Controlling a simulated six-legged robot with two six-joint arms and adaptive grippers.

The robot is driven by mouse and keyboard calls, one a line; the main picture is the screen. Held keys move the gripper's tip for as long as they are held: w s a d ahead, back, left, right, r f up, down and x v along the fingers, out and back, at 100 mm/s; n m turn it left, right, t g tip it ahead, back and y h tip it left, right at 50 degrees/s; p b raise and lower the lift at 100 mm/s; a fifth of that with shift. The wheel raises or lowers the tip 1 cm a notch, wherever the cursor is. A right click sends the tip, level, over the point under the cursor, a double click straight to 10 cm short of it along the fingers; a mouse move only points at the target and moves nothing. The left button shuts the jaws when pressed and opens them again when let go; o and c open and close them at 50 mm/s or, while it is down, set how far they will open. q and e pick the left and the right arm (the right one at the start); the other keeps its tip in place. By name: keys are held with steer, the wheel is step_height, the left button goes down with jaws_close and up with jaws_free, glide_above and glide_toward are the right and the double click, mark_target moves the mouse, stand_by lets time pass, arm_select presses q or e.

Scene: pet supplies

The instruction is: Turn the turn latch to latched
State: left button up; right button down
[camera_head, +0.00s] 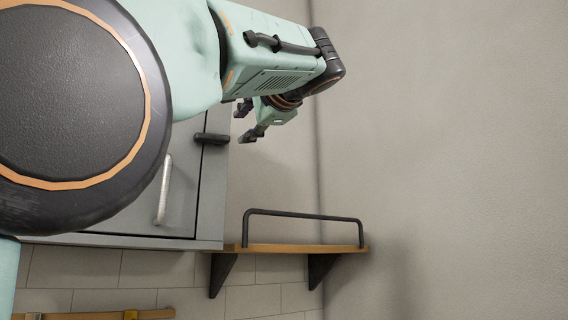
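The turn latch (212,138) is a short dark bar near the right edge of the grey cabinet (212,205). It lies roughly level in the picture, across the line between the door and its frame. My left gripper (241,127) is just to the right of the latch in the picture, its two dark fingers spread apart and pointing left. Nothing shows between the fingers. I cannot tell from this view whether they touch the latch; a small gap shows. My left arm hides the cabinet's upper and left parts. My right gripper is not in view.
A silver bar handle (163,190) stands out from the cabinet door. Below right, a wooden shelf (300,248) with a black rail and brackets is fixed to the wall. A wooden strip (95,315) runs along the tiles at lower left. Bare wall fills the right side.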

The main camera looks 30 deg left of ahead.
mark_target(223, 137)
arm_select(q)
steer(key=a, duration=0.1)
steer(key=a+p, duration=0.1)
steer(key=a+g+p, duration=0.1)
steer(key=shift+w+a+m, duration=0.15)
steer(key=shift+w+m, duration=0.15)
steer(key=a+p, duration=0.1)
steer(key=a, duration=0.1)
steer(key=a+p, duration=0.1)
steer(key=shift+w+a, duration=0.2)
steer(key=shift+a, duration=0.15)
steer(key=shift+w+a+p, duration=0.15)
steer(key=shift+a+p, duration=0.1)
steer(key=shift+p, duration=0.25)
steer(key=shift+w, duration=0.25)
steer(key=shift+w+d+f+p, duration=0.15)
steer(key=shift+w+p, duration=0.2)
steer(key=shift+s+a, duration=0.25)
steer(key=shift+a, duration=0.1)
steer(key=shift+s+a, duration=0.1)
steer(key=shift+c, duration=1.1)
steer(key=shift+w+d, duration=0.3)
steer(key=shift+d, duration=0.05)
steer(key=c, duration=0.5)
steer(key=shift+s+a, duration=0.1)
jaws_close()
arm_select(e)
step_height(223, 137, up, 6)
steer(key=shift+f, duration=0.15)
